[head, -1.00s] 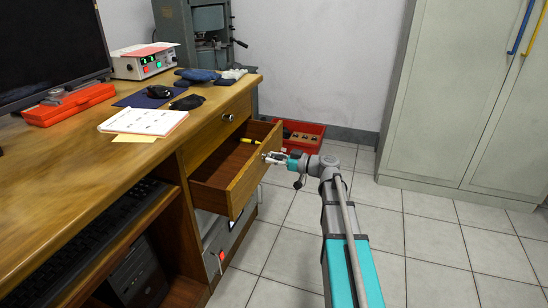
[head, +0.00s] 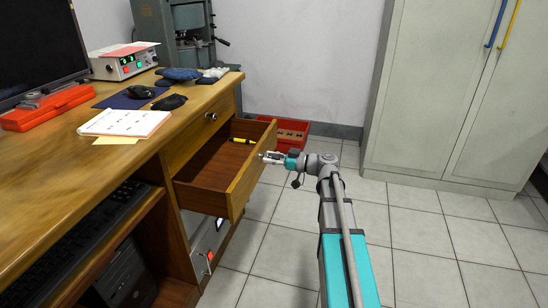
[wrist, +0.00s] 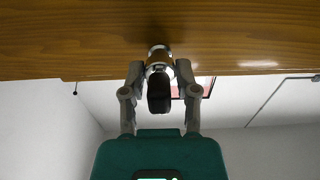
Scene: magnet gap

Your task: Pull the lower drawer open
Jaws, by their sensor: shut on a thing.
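The lower drawer (head: 250,175) of the wooden desk stands well open below the shut upper drawer (head: 198,132). A yellow marker (head: 242,140) lies inside, toward the back. My gripper (head: 273,157) is at the outer face of the drawer front. In the wrist view, my gripper (wrist: 159,80) is shut on the round metal knob (wrist: 158,52), with a finger on each side. The wooden drawer front (wrist: 70,45) fills the top of that view. The knob is mostly hidden by the fingers in the head view.
A red bin (head: 293,130) stands on the floor behind the drawer. A pale cabinet (head: 430,90) stands at the back right. The tiled floor (head: 430,240) on the right is clear. A notebook (head: 125,122) and dark gloves lie on the desk top.

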